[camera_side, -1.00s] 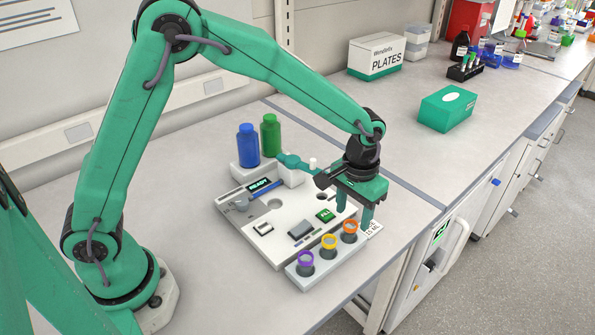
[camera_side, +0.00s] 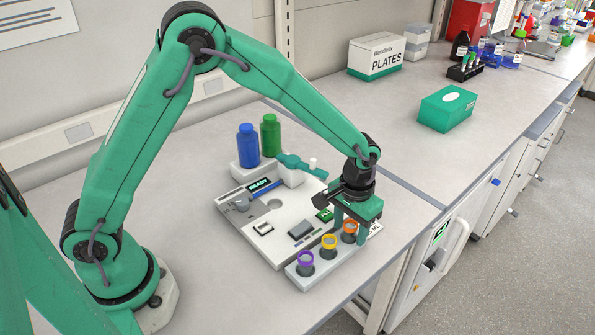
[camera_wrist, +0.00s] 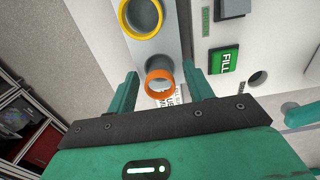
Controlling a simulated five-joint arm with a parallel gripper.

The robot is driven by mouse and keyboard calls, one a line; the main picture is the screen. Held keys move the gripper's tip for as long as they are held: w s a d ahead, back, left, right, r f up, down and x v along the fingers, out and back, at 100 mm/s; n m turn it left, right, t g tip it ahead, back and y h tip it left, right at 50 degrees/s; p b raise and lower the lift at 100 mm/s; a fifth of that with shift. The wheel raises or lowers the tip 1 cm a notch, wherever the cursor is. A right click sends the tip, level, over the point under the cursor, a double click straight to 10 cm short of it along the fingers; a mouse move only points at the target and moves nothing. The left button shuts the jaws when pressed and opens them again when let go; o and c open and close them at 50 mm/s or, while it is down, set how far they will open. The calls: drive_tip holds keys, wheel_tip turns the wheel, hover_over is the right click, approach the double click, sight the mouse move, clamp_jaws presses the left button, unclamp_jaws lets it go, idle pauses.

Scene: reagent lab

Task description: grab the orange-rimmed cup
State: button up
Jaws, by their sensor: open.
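The orange-rimmed cup (camera_side: 349,227) stands at the right end of a grey rack (camera_side: 318,269) in the side view, partly hidden by a finger. In the wrist view the cup (camera_wrist: 160,84) sits between the two fingers. My gripper (camera_side: 349,222) is open, its fingers pointing down around the cup. In the wrist view the fingers (camera_wrist: 162,90) stand one on each side of the cup, with gaps to both, and it is empty.
A yellow-rimmed cup (camera_side: 329,241) and a purple-rimmed cup (camera_side: 306,258) stand in the same rack. The white station (camera_side: 262,248) with a green FILL button (camera_wrist: 224,60) lies beside it. Blue (camera_side: 248,143) and green (camera_side: 270,134) bottles stand behind.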

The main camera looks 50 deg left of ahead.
sight(348, 243)
drive_tip(key=c, duration=1)
drive_tip(key=shift+r, duration=0.15)
drive_tip(key=shift+c, duration=0.2)
drive_tip(key=shift+r, duration=0.55)
drive_tip(key=r, duration=0.3)
drive_tip(key=shift+s+d+r, duration=0.1)
drive_tip(key=shift+s+d, duration=0.2)
drive_tip(key=s+d+r, duration=0.6)
drive_tip(key=s, duration=0.2)
drive_tip(key=shift+s+d+r, duration=0.2)
drive_tip(key=shift+s+d, duration=0.1)
